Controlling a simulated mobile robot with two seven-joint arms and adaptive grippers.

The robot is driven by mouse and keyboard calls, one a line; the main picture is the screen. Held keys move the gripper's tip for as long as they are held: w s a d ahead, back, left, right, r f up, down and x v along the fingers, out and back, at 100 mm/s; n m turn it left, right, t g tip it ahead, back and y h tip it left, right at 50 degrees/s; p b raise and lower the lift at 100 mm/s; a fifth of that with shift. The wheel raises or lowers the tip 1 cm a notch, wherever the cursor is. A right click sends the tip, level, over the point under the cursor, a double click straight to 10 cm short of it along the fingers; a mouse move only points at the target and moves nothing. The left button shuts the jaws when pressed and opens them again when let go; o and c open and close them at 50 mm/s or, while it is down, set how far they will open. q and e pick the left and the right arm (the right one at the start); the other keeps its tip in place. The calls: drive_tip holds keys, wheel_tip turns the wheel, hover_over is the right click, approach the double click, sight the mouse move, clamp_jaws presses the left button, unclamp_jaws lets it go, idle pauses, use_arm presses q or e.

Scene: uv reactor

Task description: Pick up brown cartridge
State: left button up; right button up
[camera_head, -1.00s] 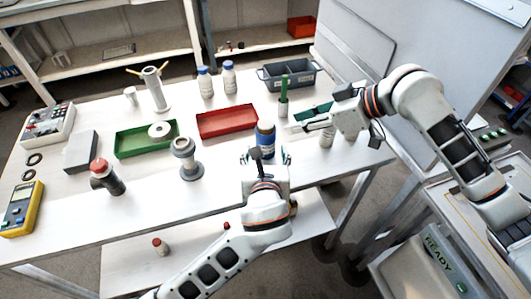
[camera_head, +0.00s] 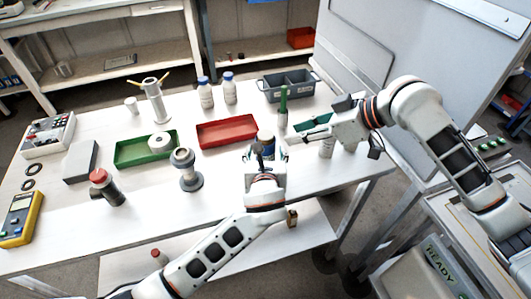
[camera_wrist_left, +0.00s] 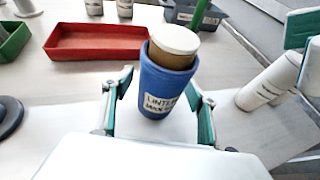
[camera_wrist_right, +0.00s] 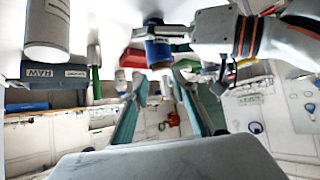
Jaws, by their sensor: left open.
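The brown cartridge (camera_head: 266,137) stands on the white bench, with a pale cap and a blue labelled sleeve. In the left wrist view the cartridge (camera_wrist_left: 168,85) is upright, between the two fingers and a little beyond their tips, with a gap on each side. My left gripper (camera_head: 267,153) is open and empty, low over the bench at the cartridge's near side, and partly hides it in the head view. My right gripper (camera_head: 308,124) is over the right side of the bench. In the right wrist view its fingers (camera_wrist_right: 160,92) are apart with nothing held.
A white cylinder (camera_head: 326,147) stands right of the cartridge, and a green rod (camera_head: 283,103) stands behind. A red tray (camera_head: 227,143) and a grey flanged fitting (camera_head: 187,170) lie to the left. A grey two-compartment bin (camera_head: 286,92) is farther back.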

use_arm(q)
drive_tip(key=c, duration=1.3)
drive_tip(key=shift+c, duration=0.2)
